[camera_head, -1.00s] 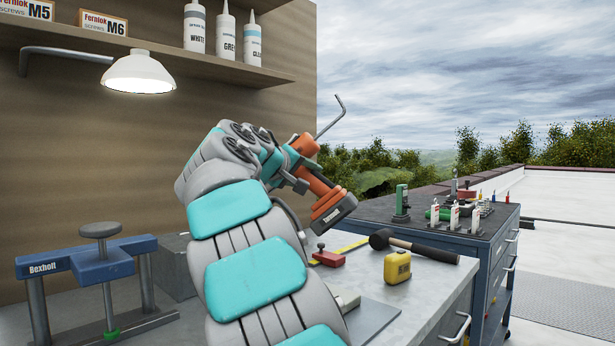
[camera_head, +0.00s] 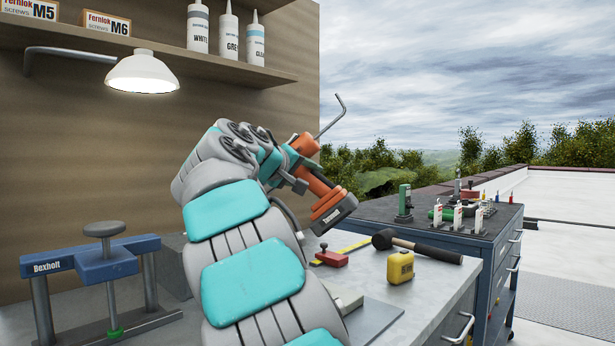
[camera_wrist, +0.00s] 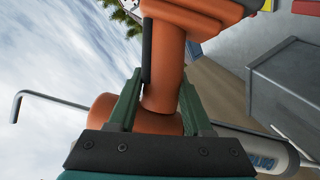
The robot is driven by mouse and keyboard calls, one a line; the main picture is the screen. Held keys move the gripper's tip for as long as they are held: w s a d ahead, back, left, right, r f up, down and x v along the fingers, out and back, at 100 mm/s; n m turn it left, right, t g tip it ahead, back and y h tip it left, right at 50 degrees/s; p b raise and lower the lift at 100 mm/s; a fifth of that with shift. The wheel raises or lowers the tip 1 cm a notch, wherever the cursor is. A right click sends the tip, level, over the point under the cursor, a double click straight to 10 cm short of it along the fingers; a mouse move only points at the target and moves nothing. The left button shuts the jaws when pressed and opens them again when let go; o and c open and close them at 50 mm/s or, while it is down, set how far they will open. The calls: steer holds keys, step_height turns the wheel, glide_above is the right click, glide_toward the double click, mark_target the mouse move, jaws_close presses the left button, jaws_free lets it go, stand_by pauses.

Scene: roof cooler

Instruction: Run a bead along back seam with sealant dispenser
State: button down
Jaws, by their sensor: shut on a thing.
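My gripper (camera_wrist: 160,105) is shut on the orange handle of the sealant dispenser (camera_wrist: 163,70), with one green finger on each side. The dispenser also shows in the head view (camera_head: 322,187), raised above the workbench beyond my arm. It has a battery block at its lower end and a bent hooked metal rod rising to the right. In the wrist view the rod sticks out left, and a pale cartridge (camera_wrist: 293,160) with blue print lies at the lower right, partly hidden. I cannot see a back seam in either view.
Sealant cartridges (camera_head: 228,38) stand on the shelf above a lamp (camera_head: 142,75). A tool cabinet (camera_head: 490,265) stands right, beside open pale roof.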

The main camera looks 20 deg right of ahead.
steer(key=s+a, duration=0.2)
steer(key=a, duration=0.4)
steer(key=shift+s+a+r, duration=0.15)
steer(key=shift+s+a, duration=0.05)
steer(key=shift+s, duration=0.2)
stand_by(5.8)
